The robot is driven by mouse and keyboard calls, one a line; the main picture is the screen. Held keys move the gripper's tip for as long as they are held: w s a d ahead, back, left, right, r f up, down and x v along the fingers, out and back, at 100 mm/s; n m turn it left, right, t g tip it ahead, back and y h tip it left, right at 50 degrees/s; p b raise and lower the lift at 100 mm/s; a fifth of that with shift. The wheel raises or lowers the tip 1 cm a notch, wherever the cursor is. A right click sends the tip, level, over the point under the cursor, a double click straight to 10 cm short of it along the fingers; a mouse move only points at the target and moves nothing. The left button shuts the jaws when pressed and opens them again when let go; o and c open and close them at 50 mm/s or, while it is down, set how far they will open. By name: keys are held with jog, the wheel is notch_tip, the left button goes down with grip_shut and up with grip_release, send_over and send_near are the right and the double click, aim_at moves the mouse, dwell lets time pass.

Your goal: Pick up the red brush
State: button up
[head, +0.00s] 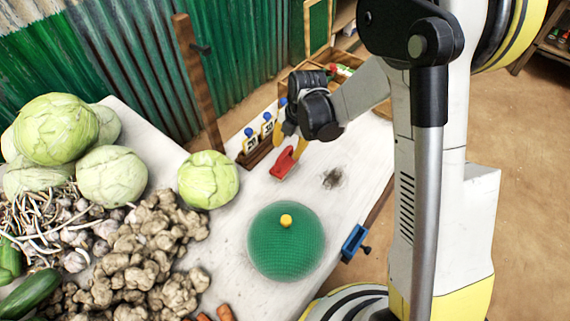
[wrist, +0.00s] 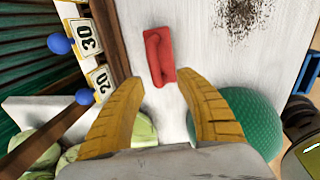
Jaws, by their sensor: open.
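The red brush (head: 284,163) lies on the white table (head: 330,215), below my gripper in the head view. Its red back and handle also show in the wrist view (wrist: 160,57), ahead of and between the fingertips. My gripper (head: 290,140) has yellow fingers, and in the wrist view (wrist: 162,100) they are spread apart with nothing between them. The brush lies beyond the fingertips there, and I cannot tell how high above it they are. The brush's bristles are hidden.
A green mesh dome (head: 287,243) with a yellow knob stands near the brush. A cabbage (head: 208,180) sits to the left. Number cards (head: 250,142) with blue knobs stand on a wooden rack behind. A dark crumb patch (head: 333,178) lies on the table to the right.

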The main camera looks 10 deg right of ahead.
aim_at(285, 151)
jog(key=f+b, duration=0.1)
jog(key=f, duration=0.1)
jog(key=w+f, duration=0.1)
jog(key=w+f+b, duration=0.1)
jog(key=f, duration=0.1)
jog(key=shift+a+f+b, duration=0.3)
jog(key=shift+a+b, duration=0.05)
jog(key=shift+r, duration=0.1)
grip_shut()
